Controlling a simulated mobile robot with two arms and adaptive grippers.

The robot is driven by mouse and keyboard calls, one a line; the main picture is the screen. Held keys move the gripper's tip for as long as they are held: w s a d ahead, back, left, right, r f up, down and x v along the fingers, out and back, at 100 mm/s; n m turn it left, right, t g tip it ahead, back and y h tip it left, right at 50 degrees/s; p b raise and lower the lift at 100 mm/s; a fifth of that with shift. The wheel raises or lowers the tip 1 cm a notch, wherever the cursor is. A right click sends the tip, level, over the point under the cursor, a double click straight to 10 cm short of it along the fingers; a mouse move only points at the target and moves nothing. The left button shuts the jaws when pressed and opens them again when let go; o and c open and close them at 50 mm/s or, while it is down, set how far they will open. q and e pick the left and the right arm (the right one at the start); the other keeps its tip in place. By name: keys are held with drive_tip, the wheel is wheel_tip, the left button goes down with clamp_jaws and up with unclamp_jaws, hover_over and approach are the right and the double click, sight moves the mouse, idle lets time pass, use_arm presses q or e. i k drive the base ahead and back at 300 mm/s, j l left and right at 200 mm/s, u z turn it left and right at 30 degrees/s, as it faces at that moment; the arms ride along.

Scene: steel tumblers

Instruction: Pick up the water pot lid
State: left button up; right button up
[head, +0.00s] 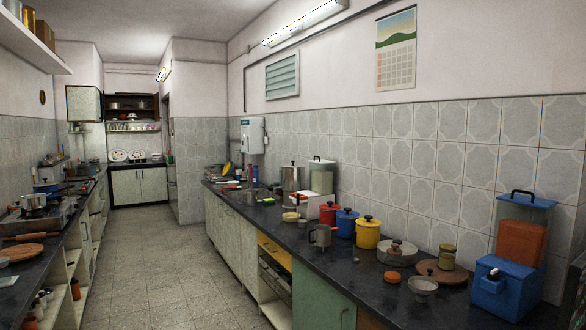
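No gripper of mine shows in the head view. I cannot tell for sure which lid is the water pot lid. A tall steel pot (291,181) stands toward the back of the right counter, and its lid (292,166) with a dark knob sits on top. A wide, shallow grey vessel with a knobbed top (397,254) stands nearer, by the tiled wall. Red (328,214), blue (346,223) and yellow (368,233) canisters with knobbed lids stand in a row between them.
The dark right counter (330,265) also holds a steel mug (322,237), a round wooden board (455,273), a small bowl (423,285) and a blue box (503,288) at the near right. The tiled aisle floor (165,260) is clear. A stove (40,215) stands on the left counter.

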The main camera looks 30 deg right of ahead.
sight(292, 166)
drive_tip(key=i+l+z, duration=0.15)
drive_tip(key=i+z, duration=0.2)
drive_tip(key=i, duration=0.35)
drive_tip(key=i+z, duration=0.2)
drive_tip(key=i, duration=2)
